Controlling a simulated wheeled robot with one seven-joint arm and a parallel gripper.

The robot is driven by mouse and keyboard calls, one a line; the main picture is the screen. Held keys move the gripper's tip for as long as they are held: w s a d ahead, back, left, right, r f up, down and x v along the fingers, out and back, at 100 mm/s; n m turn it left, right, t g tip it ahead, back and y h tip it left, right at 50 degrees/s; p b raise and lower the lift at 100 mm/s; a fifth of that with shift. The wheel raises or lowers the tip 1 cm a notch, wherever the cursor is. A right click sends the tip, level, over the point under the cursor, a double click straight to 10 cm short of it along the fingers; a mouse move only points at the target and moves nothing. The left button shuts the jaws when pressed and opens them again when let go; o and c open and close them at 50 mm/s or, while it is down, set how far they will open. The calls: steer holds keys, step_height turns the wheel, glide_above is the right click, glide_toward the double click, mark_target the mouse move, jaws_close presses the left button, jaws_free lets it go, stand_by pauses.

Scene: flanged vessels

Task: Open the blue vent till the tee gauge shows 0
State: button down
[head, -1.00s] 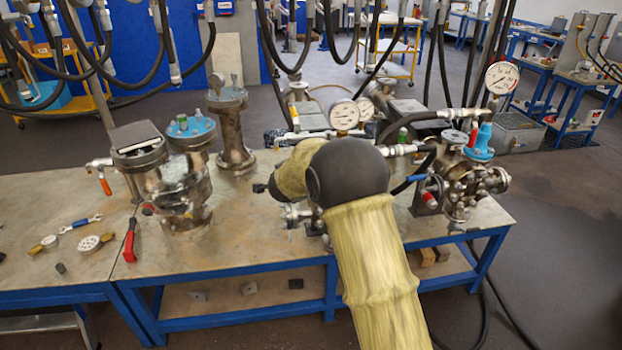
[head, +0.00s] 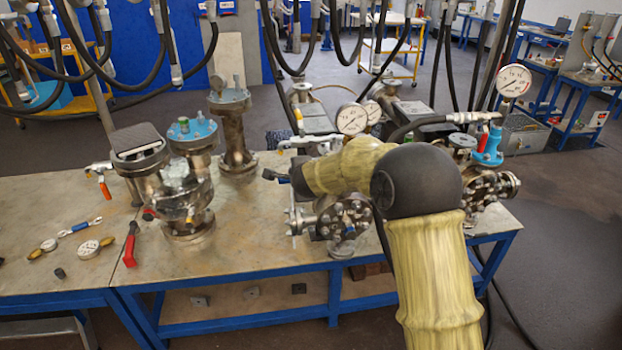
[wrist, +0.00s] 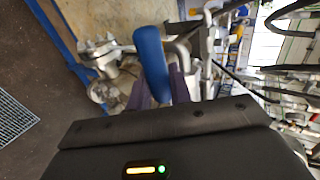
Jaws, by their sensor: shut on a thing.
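A blue lever handle (wrist: 152,62) is at the middle of the wrist view, on metal valve piping. The dark fingers of my gripper (wrist: 160,92) are closed on it. In the head view my gripper (head: 276,177) is small and dark, left of my arm's elbow, at the bench piping with a bit of blue beside it. A round white gauge (head: 351,118) stands just above my forearm, with another partly behind it. A third gauge (head: 513,80) stands at the right. I cannot tell which is the tee gauge; the needles are too small to read.
The bench (head: 250,245) also carries a vessel with a blue cap (head: 191,130), a tall flanged column (head: 233,130) and a red-handled tool (head: 130,245). Small loose fittings lie at the left. Black hoses hang above the bench. My arm hides part of the right-hand piping.

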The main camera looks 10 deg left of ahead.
steer(key=shift+r, duration=0.1)
stand_by(0.3)
steer(key=c, duration=1.3)
jaws_free()
steer(key=shift+w, duration=0.1)
steer(key=v, duration=1.7)
steer(key=shift+s+d+p, duration=0.15)
steer(key=shift+s+p, duration=0.05)
steer(key=shift+p, duration=0.1)
